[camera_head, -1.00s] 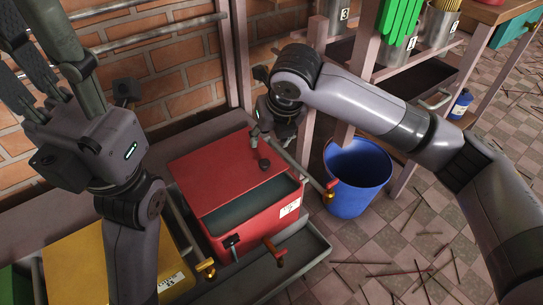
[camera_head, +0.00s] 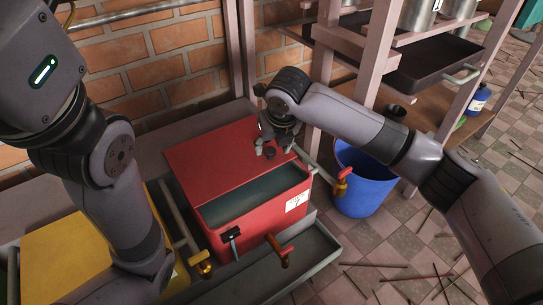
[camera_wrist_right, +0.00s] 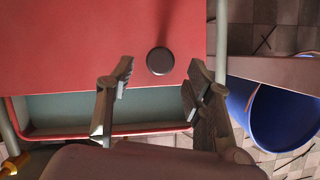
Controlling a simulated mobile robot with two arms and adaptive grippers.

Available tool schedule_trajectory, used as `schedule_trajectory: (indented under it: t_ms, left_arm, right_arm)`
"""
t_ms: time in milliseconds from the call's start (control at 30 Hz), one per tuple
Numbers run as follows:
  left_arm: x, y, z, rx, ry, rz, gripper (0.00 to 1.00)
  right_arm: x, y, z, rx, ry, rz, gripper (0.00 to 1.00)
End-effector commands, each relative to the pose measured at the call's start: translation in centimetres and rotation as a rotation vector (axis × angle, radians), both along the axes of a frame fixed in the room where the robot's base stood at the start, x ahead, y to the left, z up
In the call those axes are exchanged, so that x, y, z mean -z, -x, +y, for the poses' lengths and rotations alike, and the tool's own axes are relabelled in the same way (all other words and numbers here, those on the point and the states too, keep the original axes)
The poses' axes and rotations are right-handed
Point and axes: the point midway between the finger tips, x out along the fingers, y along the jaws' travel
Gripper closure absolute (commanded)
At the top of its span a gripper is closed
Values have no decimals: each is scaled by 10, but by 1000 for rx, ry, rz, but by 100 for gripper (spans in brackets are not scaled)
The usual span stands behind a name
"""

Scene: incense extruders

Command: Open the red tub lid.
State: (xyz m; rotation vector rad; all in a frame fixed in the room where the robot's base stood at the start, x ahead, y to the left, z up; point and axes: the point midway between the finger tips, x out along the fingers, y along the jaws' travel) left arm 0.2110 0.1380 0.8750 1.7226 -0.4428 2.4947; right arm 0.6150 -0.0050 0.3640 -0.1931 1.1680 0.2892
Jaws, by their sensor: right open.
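The red tub (camera_head: 255,218) stands in a grey tray, with its flat red lid (camera_head: 215,158) over the back part. The front part is uncovered and shows a grey-green inside. A round dark knob (camera_wrist_right: 160,61) sits on the lid near its right end. My right gripper (camera_wrist_right: 161,68) is open above the lid, one finger on each side of the knob, with gaps on both sides. In the head view its hand partly hides the knob area. My left arm crosses the left of the head view; its gripper fingers are out of frame.
A yellow tub (camera_head: 90,250) stands left of the red one. A blue bin (camera_head: 362,185) and a shelf rack (camera_head: 415,60) stand to the right. A brick wall (camera_head: 150,70) is behind.

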Motion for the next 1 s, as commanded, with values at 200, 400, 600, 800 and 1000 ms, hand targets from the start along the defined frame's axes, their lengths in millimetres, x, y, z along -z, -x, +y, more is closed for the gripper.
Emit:
schedule_trajectory:
  t_ms: [200,400,600,800,1000]
  left_arm:
    - [13,-1,0,-1,-1,3,60]
    - [12,-1,0,-1,-1,3,60]
    - [12,-1,0,0,0,2,60]
    - [13,-1,0,1,-1,2,60]
    - [13,-1,0,1,-1,2,60]
  right_arm:
    - [16,-6,2,1,-1,-1,53]
    - [16,-7,2,0,0,-1,53]
    - [16,-7,2,1,-1,-1,61]
    - [16,-7,2,1,-1,-1,74]
    - [16,-7,2,1,0,0,87]
